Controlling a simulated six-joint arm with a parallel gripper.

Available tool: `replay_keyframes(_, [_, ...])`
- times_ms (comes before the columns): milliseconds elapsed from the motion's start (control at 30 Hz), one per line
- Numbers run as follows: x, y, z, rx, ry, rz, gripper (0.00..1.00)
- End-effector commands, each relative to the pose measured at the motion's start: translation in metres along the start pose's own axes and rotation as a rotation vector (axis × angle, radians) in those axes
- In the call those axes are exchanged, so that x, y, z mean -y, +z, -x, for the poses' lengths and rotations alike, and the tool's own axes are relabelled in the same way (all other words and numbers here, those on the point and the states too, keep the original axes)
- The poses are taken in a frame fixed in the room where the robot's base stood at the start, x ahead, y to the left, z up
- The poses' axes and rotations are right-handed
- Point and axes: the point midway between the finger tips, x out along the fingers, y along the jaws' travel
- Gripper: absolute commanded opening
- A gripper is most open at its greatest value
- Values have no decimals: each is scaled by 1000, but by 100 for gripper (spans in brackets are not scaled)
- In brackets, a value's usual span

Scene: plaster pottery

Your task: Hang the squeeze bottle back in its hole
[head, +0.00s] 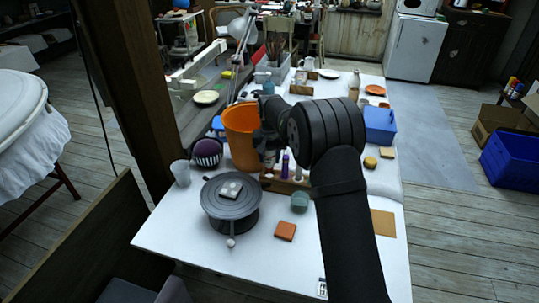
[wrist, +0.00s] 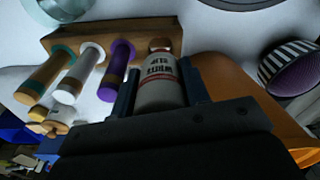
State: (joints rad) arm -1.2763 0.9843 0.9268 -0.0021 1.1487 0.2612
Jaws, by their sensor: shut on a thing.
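My gripper (wrist: 158,92) is shut on a grey-white squeeze bottle (wrist: 161,96) with dark and red lettering, its two fingers on either side of it. The held bottle lines up beside the purple one, at the rack's right end. A brown round patch (wrist: 160,44) shows at its far end; I cannot tell whether the bottle is in the hole. In the head view my gripper (head: 269,150) is above the rack (head: 285,184), partly hidden by my arm.
An orange bucket (head: 239,135) stands close behind my gripper. A blue box (head: 380,124) is at right. The table's front is fairly clear.

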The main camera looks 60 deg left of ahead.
Motion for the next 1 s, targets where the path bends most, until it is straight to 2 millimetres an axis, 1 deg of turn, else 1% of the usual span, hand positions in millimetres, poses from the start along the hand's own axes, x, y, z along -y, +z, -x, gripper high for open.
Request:
replay_keyframes(733, [0,2,-30,-1,0,0,36])
replay_keyframes(1000, [-1,2,-33,-1,0,0,36])
